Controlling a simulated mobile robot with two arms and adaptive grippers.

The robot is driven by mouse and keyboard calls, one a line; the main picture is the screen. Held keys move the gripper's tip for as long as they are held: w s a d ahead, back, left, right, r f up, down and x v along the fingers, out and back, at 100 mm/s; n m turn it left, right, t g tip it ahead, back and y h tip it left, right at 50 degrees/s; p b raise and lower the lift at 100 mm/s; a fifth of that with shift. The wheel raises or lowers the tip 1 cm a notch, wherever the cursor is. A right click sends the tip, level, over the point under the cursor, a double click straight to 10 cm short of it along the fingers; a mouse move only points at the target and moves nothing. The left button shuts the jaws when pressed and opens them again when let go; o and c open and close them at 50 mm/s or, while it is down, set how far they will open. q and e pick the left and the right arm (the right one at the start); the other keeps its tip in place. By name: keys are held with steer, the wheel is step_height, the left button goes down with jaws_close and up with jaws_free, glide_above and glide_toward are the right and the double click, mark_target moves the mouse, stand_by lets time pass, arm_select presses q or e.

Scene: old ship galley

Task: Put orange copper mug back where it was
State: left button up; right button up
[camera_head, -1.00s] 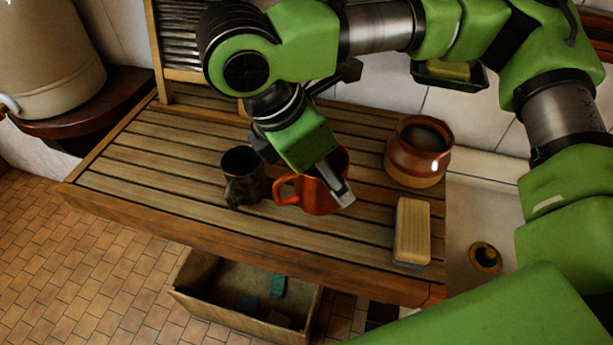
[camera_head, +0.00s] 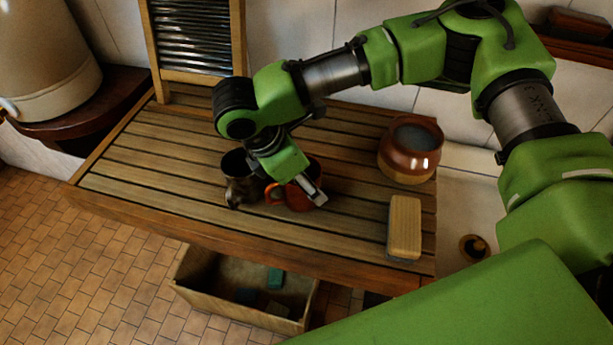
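The orange copper mug (camera_head: 297,199) is on or just above the slatted wooden board (camera_head: 150,200), upright, its handle toward the left. My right gripper (camera_head: 314,194) reaches down over it from behind. One grey finger lies across the mug's right side; the other finger is hidden. It appears shut on the mug, and the gripper covers part of the rim. A dark mug (camera_head: 241,184) stands close by on the left, partly behind the gripper. My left gripper is not in view.
A brown glazed pot (camera_head: 408,158) and a wooden brush (camera_head: 404,228) are on the board's right side. A washboard (camera_head: 197,40) stands at the back left. An open box (camera_head: 235,312) is below the front edge. The board's left part is clear.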

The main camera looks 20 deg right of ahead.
steer(key=shift+f, duration=0.15)
steer(key=o, duration=1.2)
steer(key=shift+b+v, duration=1.55)
steer(key=shift+v, duration=4.6)
